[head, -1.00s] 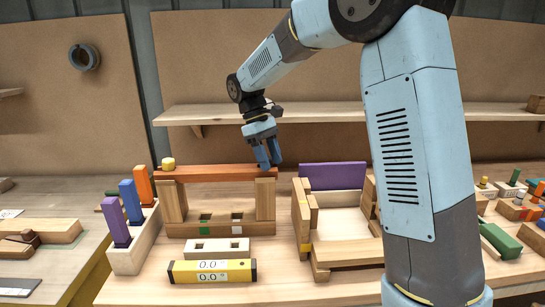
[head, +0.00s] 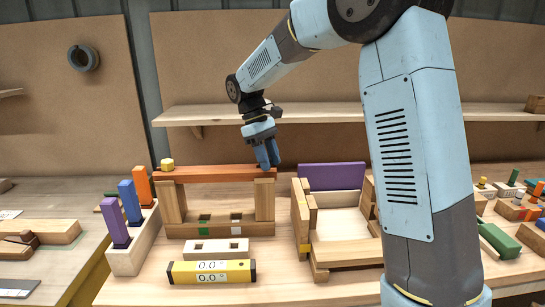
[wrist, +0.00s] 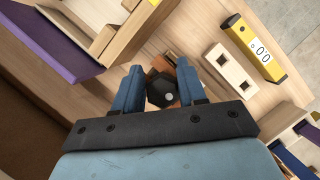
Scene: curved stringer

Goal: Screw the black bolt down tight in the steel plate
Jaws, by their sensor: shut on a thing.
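My gripper (head: 268,154) points down at the right end of a reddish-brown beam (head: 215,174), which rests across wooden uprights. The fingers hide the bolt in the head view. Its shank and how deep it sits cannot be seen. I cannot make out the steel plate under the gripper in either view.
A yellow level (head: 212,272) reading 0.0 and a pale block with two holes (head: 219,250) lie in front of the beam frame. A block with coloured pegs (head: 128,250) stands left. A wooden frame with a purple board (head: 332,176) stands close on the right.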

